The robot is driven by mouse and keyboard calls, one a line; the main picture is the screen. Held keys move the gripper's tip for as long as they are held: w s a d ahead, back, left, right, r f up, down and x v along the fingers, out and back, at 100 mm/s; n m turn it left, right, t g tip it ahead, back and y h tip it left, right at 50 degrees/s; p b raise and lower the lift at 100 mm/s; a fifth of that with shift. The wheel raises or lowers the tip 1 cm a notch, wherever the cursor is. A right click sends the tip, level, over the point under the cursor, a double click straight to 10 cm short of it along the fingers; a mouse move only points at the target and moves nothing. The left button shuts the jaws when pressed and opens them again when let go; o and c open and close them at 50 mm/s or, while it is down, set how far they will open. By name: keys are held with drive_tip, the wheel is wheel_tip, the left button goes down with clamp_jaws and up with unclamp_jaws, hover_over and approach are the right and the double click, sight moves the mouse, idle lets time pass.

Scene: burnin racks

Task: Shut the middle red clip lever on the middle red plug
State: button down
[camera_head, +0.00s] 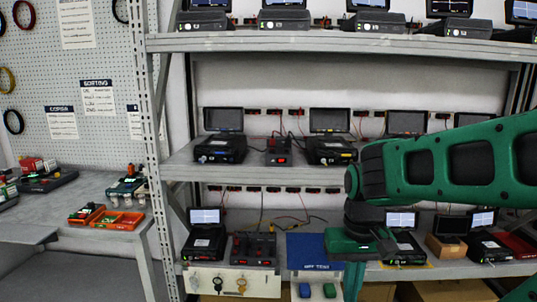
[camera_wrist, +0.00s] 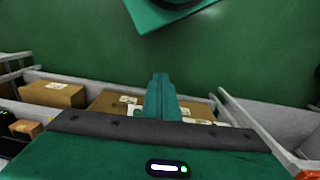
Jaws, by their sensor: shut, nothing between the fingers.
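My gripper (camera_head: 353,288) points down in front of the lower shelf, just right of the blue mat. In the wrist view its fingers (camera_wrist: 160,82) are together and hold nothing. A black unit with several upright dark parts and small red spots (camera_head: 253,250) stands on the lower shelf, left of the mat and apart from my gripper. A smaller black unit with a red spot (camera_head: 279,152) stands on the middle shelf. I cannot make out the middle red plug or its clip lever in either view; the red details are too small to tell apart.
The blue mat (camera_head: 306,245) lies on the lower shelf (camera_head: 281,262). Black testers with screens (camera_head: 204,243) stand along the shelves. Cardboard boxes (camera_wrist: 50,94) lie below my fingers. A side table (camera_head: 66,208) with orange bins (camera_head: 120,222) stands left of the rack post (camera_head: 157,160).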

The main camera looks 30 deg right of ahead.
drive_tip(key=w+d+r+t, duration=0.2)
drive_tip(key=w+r+t, duration=0.2)
drive_tip(key=w+r, duration=0.5)
drive_tip(key=w+d+r+t+h, duration=0.1)
drive_tip(key=w+r+t, duration=0.3)
drive_tip(key=w+r, duration=0.6)
drive_tip(key=w+d+r+m+t+h, duration=0.1)
drive_tip(key=w+d+r+t, duration=0.2)
drive_tip(key=w+r, duration=0.7)
drive_tip(key=w+t, duration=0.1)
drive_tip(key=w, duration=1.2)
drive_tip(key=shift+w+d+r+t, duration=0.15)
drive_tip(key=shift+w+d+t, duration=0.15)
drive_tip(key=shift+d, duration=0.1)
drive_tip(key=shift+w+d+f, duration=0.35)
drive_tip(key=shift+w+f, duration=0.05)
drive_tip(key=shift+f, duration=0.95)
drive_tip(key=shift+w+d+f, duration=0.35)
drive_tip(key=shift+w+f, duration=0.05)
drive_tip(key=shift+f, duration=1)
drive_tip(key=shift+w+d+f, duration=0.35)
drive_tip(key=shift+w+f, duration=0.05)
drive_tip(key=shift+f, duration=0.95)
drive_tip(key=shift+f, duration=0.15)
